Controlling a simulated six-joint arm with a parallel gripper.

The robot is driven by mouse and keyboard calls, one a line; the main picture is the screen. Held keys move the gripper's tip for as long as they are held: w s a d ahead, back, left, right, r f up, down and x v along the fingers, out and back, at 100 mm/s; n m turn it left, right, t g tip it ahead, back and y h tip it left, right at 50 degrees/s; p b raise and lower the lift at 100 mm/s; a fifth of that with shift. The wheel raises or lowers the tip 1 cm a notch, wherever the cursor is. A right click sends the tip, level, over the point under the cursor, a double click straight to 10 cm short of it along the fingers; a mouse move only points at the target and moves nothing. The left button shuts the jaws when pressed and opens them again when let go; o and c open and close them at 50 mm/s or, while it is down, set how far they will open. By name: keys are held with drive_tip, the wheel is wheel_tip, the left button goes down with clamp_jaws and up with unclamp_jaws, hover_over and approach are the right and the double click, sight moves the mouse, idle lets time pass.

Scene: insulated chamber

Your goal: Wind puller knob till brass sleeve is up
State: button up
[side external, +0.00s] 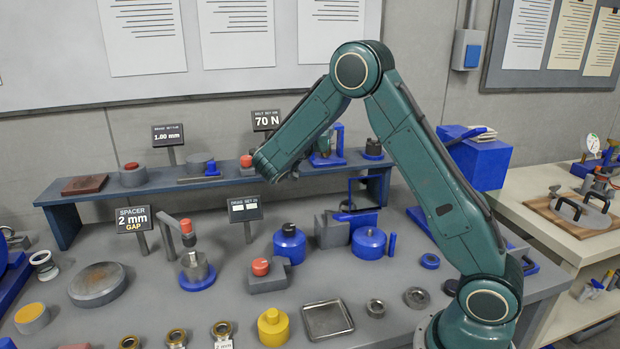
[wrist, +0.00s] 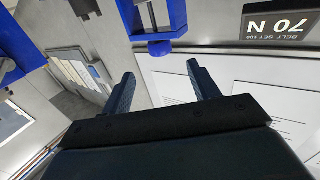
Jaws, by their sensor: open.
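I cannot tell for certain which fixture is the puller, and no brass sleeve is clear on one. A red-capped knob (side external: 186,226) tops a grey crank post over a blue round base (side external: 197,276) at left centre of the bench. A blue frame device (side external: 326,150) stands on the shelf; a blue frame with a rounded end (wrist: 160,46) shows at the top of the wrist view. My gripper (wrist: 160,71) is open, with nothing between its fingers. In the side view the forearm hides the fingers, near the shelf and above the bench.
A "70 N" sign (side external: 266,120) stands behind the shelf (side external: 110,192). A red-topped grey block (side external: 268,275), a blue pot (side external: 289,244), a yellow weight (side external: 273,327) and a metal tray (side external: 327,320) crowd the bench. Some bare bench shows around the tray.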

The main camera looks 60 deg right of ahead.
drive_tip(key=x, duration=1.1)
drive_tip(key=shift+d, duration=0.15)
drive_tip(key=c, duration=1)
drive_tip(key=shift+o, duration=0.2)
drive_tip(key=shift+n+t+y, duration=0.3)
drive_tip(key=shift+n+t, duration=0.4)
drive_tip(key=shift+t, duration=0.4)
drive_tip(key=shift+n+t+y, duration=0.9)
drive_tip(key=shift+n+t, duration=0.3)
drive_tip(key=shift+t, duration=0.5)
drive_tip(key=shift+f+n+t+y, duration=0.1)
drive_tip(key=shift+n+t+y, duration=2.3)
drive_tip(key=shift+t+y, duration=0.25)
